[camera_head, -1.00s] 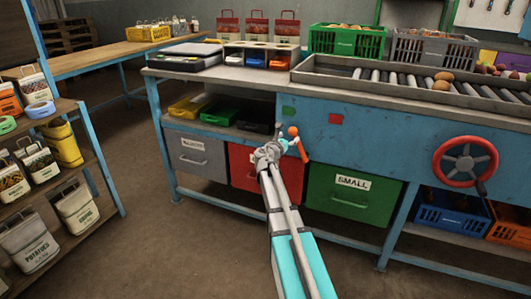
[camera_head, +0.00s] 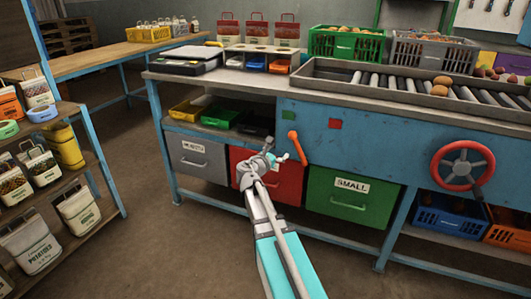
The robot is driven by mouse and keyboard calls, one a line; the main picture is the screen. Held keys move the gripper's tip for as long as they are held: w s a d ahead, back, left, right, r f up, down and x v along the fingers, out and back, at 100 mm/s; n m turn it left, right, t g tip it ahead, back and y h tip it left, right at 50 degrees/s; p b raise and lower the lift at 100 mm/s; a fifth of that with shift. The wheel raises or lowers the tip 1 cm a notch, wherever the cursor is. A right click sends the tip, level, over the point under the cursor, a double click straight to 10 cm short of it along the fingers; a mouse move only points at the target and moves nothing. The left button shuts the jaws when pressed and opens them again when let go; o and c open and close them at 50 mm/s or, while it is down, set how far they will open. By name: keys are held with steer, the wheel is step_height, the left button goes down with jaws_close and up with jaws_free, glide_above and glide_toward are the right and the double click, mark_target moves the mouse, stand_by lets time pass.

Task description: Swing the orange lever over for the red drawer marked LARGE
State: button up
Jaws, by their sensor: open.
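The orange lever (camera_head: 297,148) is on the blue front panel of the bench, its rounder end at the top and its lower end slanting down to the right. My gripper (camera_head: 277,151) is open and empty, just left of the lever and in front of the red drawer's top. A small gap shows between them.
A grey drawer (camera_head: 196,160) is to the left and a green drawer marked SMALL (camera_head: 350,196) to the right. A red handwheel (camera_head: 464,165) is on the panel at the right. Shelves with sacks (camera_head: 82,212) stand at the left. The floor in front is clear.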

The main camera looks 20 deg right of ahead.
steer(key=s+a+r+m+g+y+p, duration=0.5)
steer(key=s+a+m+p, duration=0.4)
steer(key=m+p, duration=0.4)
steer(key=shift+s+r+m+y+p, duration=0.3)
steer(key=shift+s+r+y+p, duration=0.4)
steer(key=shift+p, duration=1.6)
steer(key=shift+d, duration=0.1)
steer(key=shift+c, duration=0.2)
steer(key=w+d+f+n+t+h+b, duration=0.6)
steer(key=w+d+n+b, duration=0.3)
steer(key=n+b, duration=0.7)
steer(key=w+f+h+b, duration=0.1)
steer(key=w+b, duration=0.2)
steer(key=b, duration=0.1)
steer(key=shift+d+b, duration=0.15)
steer(key=shift+b, duration=0.15)
